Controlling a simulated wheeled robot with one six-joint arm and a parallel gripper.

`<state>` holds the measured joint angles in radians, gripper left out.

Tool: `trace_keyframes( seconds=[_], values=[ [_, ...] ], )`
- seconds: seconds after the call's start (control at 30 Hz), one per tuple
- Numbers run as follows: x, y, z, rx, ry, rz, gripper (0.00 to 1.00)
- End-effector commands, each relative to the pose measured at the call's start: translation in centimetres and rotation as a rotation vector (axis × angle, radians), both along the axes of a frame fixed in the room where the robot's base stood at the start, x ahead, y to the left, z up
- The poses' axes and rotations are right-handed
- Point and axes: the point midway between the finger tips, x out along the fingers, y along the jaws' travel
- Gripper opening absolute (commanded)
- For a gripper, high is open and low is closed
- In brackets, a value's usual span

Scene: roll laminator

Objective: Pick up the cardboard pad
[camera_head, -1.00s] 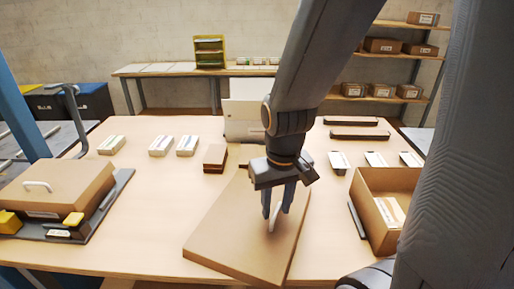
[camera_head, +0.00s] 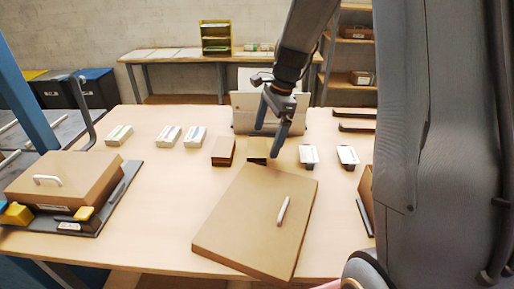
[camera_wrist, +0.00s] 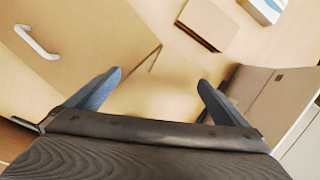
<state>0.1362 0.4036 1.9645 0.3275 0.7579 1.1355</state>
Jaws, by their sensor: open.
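Several cardboard pieces are in view, and I cannot tell for sure which one is the pad. A large flat cardboard board (camera_head: 240,220) with a white handle (camera_head: 283,211) lies at the table's front middle. Two small brown blocks stand behind it: a left one (camera_head: 223,152) and a right one (camera_head: 257,151). My gripper (camera_head: 270,132) is open and empty, with its fingers pointing down near the right block and the board's back edge. In the wrist view, the board (camera_wrist: 90,40) is at upper left, and a brown block (camera_wrist: 207,22) is at the top. Another brown piece (camera_wrist: 255,88) is beside the right finger.
A grey-white machine (camera_head: 243,115) stands right behind the blocks. White packs (camera_head: 168,136) lie to the left and right. A lidded brown box (camera_head: 65,178) on a dark base is at left. A cardboard box (camera_head: 366,187) at right is partly hidden by my arm.

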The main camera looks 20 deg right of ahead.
Motion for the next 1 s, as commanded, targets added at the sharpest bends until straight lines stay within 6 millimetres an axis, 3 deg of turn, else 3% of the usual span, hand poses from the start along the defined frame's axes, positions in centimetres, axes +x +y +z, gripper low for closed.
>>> trace_keyframes(
  seconds=[0.1,0.23,1.0],
  values=[
    [2.9,-0.4,0.6,0.057,0.040,-0.203,1.00],
    [4.3,-0.5,0.8,0.092,0.067,-0.318,1.00],
    [5.0,1.2,-6.5,0.100,0.075,-0.346,1.00]
  ],
)
